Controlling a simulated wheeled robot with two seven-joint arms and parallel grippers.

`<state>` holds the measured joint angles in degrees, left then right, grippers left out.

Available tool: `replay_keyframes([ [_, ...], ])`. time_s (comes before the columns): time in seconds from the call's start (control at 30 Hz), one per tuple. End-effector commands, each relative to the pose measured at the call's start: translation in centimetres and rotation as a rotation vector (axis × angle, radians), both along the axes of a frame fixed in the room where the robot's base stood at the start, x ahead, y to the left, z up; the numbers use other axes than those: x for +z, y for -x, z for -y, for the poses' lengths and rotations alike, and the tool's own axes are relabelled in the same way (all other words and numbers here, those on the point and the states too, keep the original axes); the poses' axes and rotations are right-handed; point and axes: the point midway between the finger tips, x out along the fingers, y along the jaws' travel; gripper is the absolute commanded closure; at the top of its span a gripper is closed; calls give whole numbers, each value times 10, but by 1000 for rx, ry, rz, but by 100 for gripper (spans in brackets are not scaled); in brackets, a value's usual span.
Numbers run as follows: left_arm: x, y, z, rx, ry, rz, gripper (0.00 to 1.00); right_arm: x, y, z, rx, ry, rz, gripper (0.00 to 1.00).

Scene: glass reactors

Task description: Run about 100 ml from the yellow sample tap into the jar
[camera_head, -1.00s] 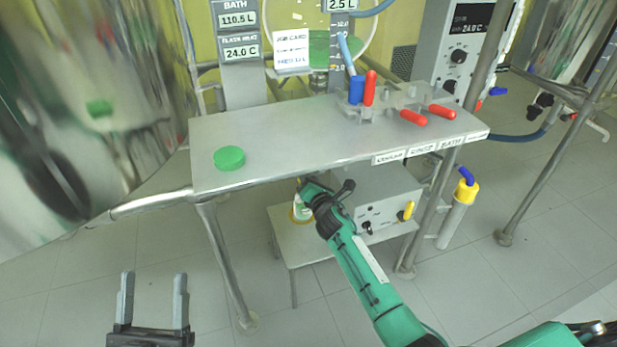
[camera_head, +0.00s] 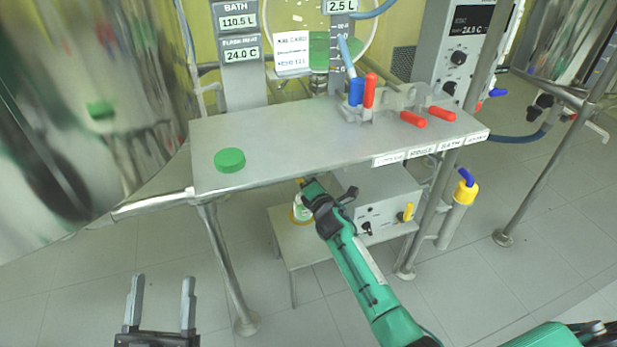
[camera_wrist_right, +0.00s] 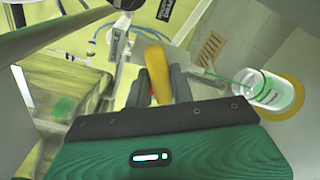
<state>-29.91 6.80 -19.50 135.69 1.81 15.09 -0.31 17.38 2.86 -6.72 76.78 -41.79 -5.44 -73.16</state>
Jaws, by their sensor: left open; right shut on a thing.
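The yellow tap handle (camera_wrist_right: 158,72) stands between the fingers of my right gripper (camera_wrist_right: 160,88) in the right wrist view, and the gripper is shut on it. The jar (camera_wrist_right: 270,92) is clear with a pale label and sits on a yellow ring. A thin green line, seemingly a liquid stream, reaches into its mouth; its fill level is unclear. In the head view the jar (camera_head: 301,209) stands on a low shelf, partly hidden by my right gripper (camera_head: 308,186). My left gripper (camera_head: 160,300) is open and empty, over the floor at lower left.
A grey box (camera_head: 380,200) stands beside the jar. A steel vessel (camera_head: 80,120) fills the left. The front floor is clear.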

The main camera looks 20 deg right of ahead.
Motion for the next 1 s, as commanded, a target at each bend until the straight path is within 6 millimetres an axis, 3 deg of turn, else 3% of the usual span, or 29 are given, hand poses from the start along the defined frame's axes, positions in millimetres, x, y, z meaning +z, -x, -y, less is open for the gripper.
replay_keyframes([
  [0.5, -44, 1, 14, -41, -56, -237, 33, 0, 0, 0, -1, -404, -15, 99],
  [1.0, -61, 3, 18, -57, -76, -323, 33, -1, 0, 1, -1, -531, -20, 99],
])
